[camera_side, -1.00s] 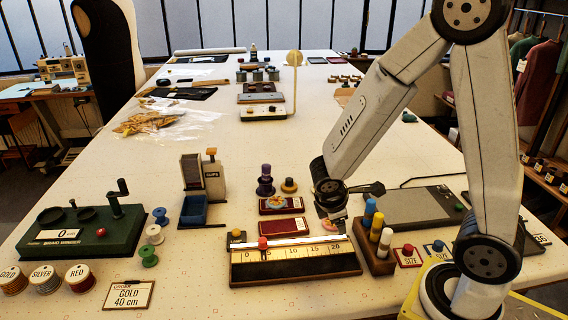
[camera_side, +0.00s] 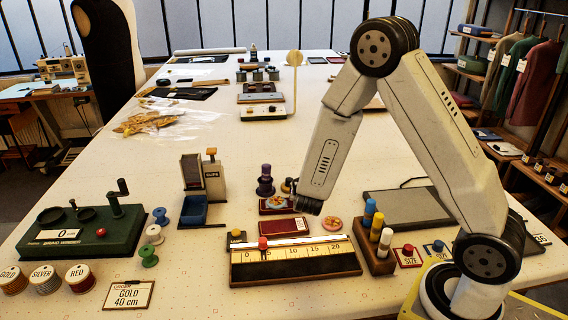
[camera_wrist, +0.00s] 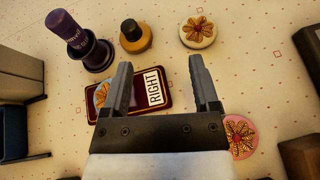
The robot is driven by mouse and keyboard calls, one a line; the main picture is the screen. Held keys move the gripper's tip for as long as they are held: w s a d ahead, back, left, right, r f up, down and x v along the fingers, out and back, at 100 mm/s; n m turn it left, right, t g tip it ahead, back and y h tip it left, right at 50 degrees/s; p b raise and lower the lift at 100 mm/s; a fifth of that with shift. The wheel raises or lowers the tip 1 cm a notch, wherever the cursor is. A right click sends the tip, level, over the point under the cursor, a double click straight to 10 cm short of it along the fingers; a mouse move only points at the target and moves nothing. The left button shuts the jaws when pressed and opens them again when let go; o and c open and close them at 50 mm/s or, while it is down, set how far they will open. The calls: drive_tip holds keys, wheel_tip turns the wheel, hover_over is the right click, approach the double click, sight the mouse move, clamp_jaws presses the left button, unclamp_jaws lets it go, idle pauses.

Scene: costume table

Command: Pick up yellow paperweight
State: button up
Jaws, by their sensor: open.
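The yellow paperweight (camera_wrist: 136,41), a round yellow-orange base with a black knob, stands upright on the table. In the wrist view it lies beyond my fingertips, left of centre. In the side view only part of the paperweight (camera_side: 286,186) shows, beside the purple stamp. My gripper (camera_wrist: 160,66) is open, with nothing between its fingers. It is above the dark red tray (camera_wrist: 184,93), on the near side of the paperweight and apart from it. In the side view the end of my arm hides the fingers.
A purple stamp (camera_wrist: 82,42) stands left of the paperweight and a white flower disc (camera_wrist: 197,32) lies right. The tray holds a RIGHT card and a partly hidden flower disc. A pink flower disc (camera_wrist: 238,137) lies near right. A ruler block (camera_side: 295,266) and peg block (camera_side: 374,258) stand nearer.

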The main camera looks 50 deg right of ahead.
sight(290, 181)
drive_tip(key=shift+w+a+f+n+t+y, duration=0.15)
drive_tip(key=shift+w+a+n+t, duration=0.15)
drive_tip(key=shift+w+n+t, duration=0.35)
drive_tip(key=shift+w+a+f+n+t+y, duration=0.15)
drive_tip(key=shift+w+a+n+t, duration=0.25)
drive_tip(key=shift+w+n, duration=0.35)
drive_tip(key=shift+x, duration=3.95)
drive_tip(key=shift+s, duration=0.1)
clamp_jaws()
